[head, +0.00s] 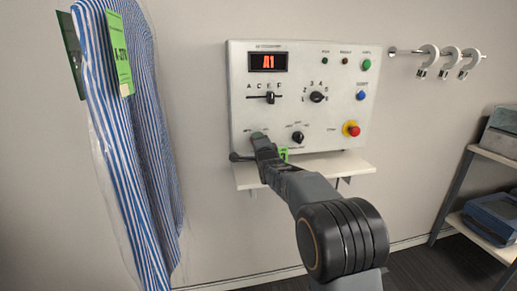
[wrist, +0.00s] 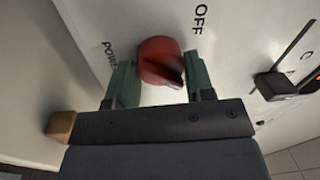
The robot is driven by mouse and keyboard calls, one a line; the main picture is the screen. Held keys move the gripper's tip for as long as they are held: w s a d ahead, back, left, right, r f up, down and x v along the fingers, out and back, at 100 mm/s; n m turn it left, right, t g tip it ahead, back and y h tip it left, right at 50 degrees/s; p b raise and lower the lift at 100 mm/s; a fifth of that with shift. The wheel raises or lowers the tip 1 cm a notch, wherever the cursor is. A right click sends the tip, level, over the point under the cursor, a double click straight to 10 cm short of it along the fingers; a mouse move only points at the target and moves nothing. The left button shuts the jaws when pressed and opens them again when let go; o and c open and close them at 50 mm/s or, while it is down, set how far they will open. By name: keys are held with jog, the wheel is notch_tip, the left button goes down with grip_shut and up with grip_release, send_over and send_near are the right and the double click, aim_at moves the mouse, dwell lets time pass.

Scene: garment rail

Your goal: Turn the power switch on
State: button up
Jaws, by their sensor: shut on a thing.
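The power switch is a red rotary knob (wrist: 158,58) on the white control panel (head: 335,65). In the wrist view, "POWER" is printed to its left and "OFF" above it. A pale mark on the knob points to the lower right, away from the OFF word. My gripper (wrist: 161,76) has its two green fingers on either side of the knob and is shut on it. In the head view my gripper (head: 258,140) is at the panel's lower left and hides the knob. The display (head: 268,62) is lit and reads "A1".
A slider (head: 270,97), two black dials (head: 317,97) (head: 298,137) and a red stop button (head: 351,128) are on the panel. A shelf (head: 345,166) juts out below. A bagged striped shirt (head: 135,140) hangs left. Hooks (head: 448,62) and a rack (head: 460,180) are right.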

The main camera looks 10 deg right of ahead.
jog(key=shift+m+b, duration=0.45)
jog(key=shift+m, duration=0.45)
jog(key=o, duration=0.6)
jog(key=s, duration=0.4)
jog(key=s+b, duration=0.1)
jog(key=s, duration=0.4)
jog(key=s+f, duration=0.1)
jog(key=s, duration=0.3)
jog(key=shift+s+f, duration=0.1)
jog(key=shift+s, duration=0.3)
